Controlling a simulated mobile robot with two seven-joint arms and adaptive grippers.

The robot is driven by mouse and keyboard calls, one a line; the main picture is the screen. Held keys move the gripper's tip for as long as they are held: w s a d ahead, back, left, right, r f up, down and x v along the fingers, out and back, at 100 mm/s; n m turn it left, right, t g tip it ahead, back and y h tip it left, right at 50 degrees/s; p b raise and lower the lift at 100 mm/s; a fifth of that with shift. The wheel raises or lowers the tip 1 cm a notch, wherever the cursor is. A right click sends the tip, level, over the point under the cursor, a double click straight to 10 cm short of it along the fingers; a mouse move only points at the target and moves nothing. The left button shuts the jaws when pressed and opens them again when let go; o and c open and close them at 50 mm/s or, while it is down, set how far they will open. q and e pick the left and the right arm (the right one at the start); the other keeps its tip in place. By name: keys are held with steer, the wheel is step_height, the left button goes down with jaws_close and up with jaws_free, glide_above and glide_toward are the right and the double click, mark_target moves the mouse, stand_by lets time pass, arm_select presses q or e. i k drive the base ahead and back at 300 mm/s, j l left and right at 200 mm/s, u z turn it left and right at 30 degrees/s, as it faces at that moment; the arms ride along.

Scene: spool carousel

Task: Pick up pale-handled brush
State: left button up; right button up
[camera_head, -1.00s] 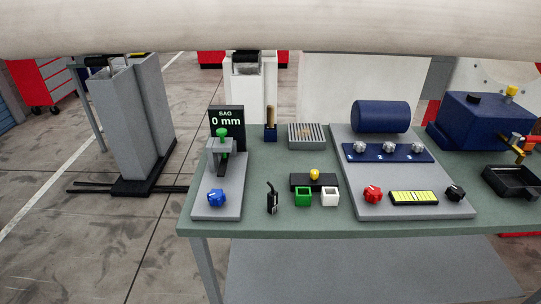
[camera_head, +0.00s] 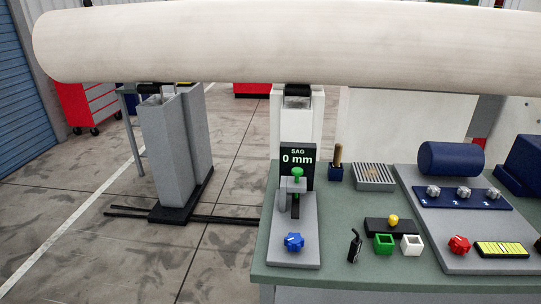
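The pale-handled brush (camera_head: 338,154) stands upright in a small dark blue holder (camera_head: 336,173) near the back of the green table (camera_head: 340,222). Its tan handle points up and its lower end is hidden in the holder. It is just right of the black SAG display (camera_head: 298,159), which reads 0 mm, and left of a grey slotted tray (camera_head: 373,177). Neither of my grippers shows in the view.
A large pale cylinder (camera_head: 270,45) spans the top of the view, above the table's back. Green (camera_head: 383,243) and white (camera_head: 411,244) cups, a black tool (camera_head: 354,246) and a knobbed panel (camera_head: 465,232) occupy the table. Open floor lies at left.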

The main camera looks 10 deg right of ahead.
mark_target(338, 150)
steer(key=i+j+u, duration=0.5)
steer(key=j, duration=0.3)
steer(key=i+j+u, duration=0.5)
steer(key=i, duration=0.25)
steer(key=i+z, duration=0.25)
steer(key=z, duration=0.2)
steer(key=i+z, duration=0.3)
steer(key=z, duration=0.15)
steer(key=i+j+z, duration=0.1)
steer(key=i+z, duration=0.15)
steer(key=z, duration=0.25)
steer(key=i+j+z, duration=0.25)
steer(key=z, duration=0.2)
steer(key=i+j+z, duration=0.1)
steer(key=z, duration=0.4)
steer(key=i+j+z, duration=0.2)
steer(key=z, duration=0.3)
steer(key=i+j+z, duration=0.3)
steer(key=z, duration=0.15)
steer(key=i+j+z, duration=0.1)
steer(key=j+z, duration=0.15)
steer(key=z, duration=0.25)
